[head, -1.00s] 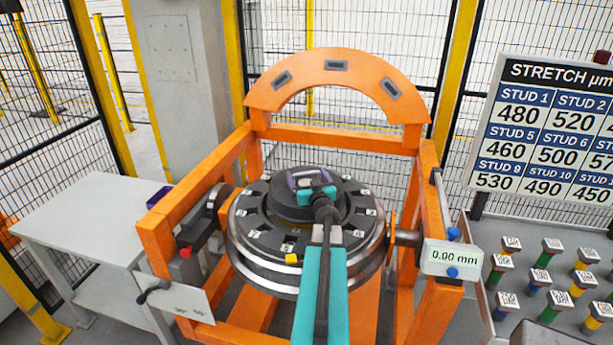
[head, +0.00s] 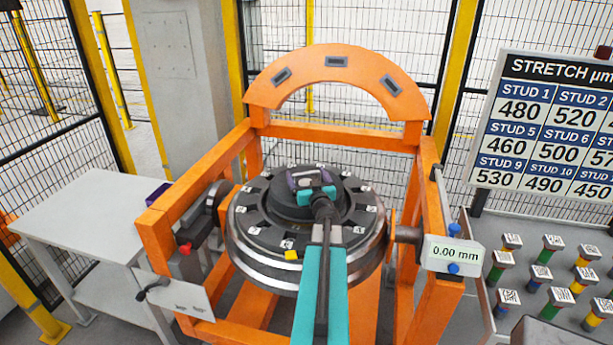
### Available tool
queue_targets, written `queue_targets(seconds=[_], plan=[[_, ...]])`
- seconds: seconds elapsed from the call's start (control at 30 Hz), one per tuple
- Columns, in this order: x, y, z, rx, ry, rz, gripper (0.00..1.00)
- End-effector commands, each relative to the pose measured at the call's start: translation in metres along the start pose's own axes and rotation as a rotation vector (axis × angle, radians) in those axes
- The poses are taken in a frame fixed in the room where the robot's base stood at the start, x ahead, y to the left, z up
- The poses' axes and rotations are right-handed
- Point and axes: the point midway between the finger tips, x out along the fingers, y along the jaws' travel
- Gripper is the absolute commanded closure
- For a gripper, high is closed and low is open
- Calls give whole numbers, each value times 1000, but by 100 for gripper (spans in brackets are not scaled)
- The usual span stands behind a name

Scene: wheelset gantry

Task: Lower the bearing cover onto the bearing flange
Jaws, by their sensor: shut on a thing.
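My gripper (head: 313,184), with teal parts, is shut on the handle at the middle of the cover. My gripper and arm hide part of the cover and the near side of the flange. I cannot tell whether the cover touches the flange.
An orange gantry frame (head: 340,135) with an arch surrounds the flange. A gauge (head: 454,255) reading 0.00 mm is at right. A grey table (head: 85,215) is at left; coloured studs (head: 545,272) stand at right.

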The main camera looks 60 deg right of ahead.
Motion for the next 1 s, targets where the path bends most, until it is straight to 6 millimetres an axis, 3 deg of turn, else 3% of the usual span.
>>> queue_targets(seconds=[0.63,0.67,0.7,1.0], plan=[[0,0,10,2,2,-1,64],[0,0,9,2,2,-1,6],[0,0,9,2,1,-1,0],[-1,0,12,1,-2,1,0]])
